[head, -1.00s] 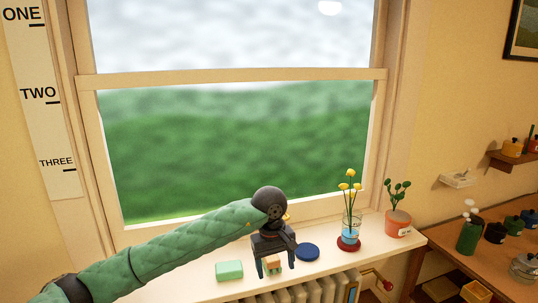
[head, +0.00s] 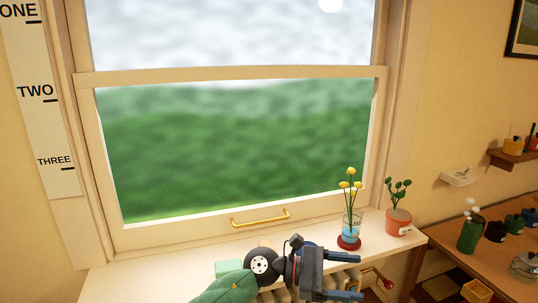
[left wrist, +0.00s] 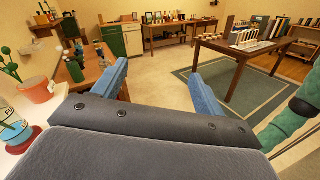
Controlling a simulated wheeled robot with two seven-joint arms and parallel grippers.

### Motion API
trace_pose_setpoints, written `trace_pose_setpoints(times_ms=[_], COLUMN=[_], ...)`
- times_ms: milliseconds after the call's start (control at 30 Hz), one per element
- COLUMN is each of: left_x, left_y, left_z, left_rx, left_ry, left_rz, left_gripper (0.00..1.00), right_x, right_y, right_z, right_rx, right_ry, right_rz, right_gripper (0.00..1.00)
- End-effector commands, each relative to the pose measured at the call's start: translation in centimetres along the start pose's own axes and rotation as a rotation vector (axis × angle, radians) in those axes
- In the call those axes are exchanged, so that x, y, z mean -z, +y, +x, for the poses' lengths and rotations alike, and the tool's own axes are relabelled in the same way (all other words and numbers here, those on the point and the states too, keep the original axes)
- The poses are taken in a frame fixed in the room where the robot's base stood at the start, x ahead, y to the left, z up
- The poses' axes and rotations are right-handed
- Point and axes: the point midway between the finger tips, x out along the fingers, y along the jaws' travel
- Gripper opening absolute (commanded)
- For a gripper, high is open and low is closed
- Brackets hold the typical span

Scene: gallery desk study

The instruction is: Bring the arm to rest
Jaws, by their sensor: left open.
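My left gripper (head: 357,282) is open, with nothing seen between its blue fingers. It points to the right in the head view, in front of the window sill (head: 128,284) and over the radiator. In the left wrist view its fingers (left wrist: 158,76) spread apart with the room floor beyond them. My green left arm (head: 226,291) comes in low at the bottom. My right gripper is not in view.
A green block (head: 229,267) on the sill is partly hidden by my arm. A glass of yellow flowers (head: 352,226) stands on a red coaster (head: 348,243), beside a potted plant (head: 398,222). A side table (head: 447,238) with jars is at right. The window handle (head: 259,217) is clear.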

Motion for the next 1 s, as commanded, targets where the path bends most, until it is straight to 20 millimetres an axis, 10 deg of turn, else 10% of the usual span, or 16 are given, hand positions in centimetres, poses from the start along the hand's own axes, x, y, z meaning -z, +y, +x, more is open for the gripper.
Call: trace_pose_setpoints(times_ms=[233,467,767,1000], left_x=[-3.9,-3.7,2.9,11.0], left_y=[1.9,3.7,2.5,-3.2], left_z=[-3.6,-10.5,-21.2,-28.5], left_rx=[-0.299,-0.565,-0.907,-1.197], left_ry=[-0.401,-0.763,-1.225,-1.590], left_rz=[-0.396,-0.792,-1.310,-1.696], left_gripper=[0.71,0.71,0.71,0.71], right_x=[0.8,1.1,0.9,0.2], right_y=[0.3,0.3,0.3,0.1], right_z=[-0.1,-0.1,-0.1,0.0], right_rx=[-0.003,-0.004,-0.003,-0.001], right_ry=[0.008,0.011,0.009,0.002], right_rz=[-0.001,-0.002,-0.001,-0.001], right_gripper=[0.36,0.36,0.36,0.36])
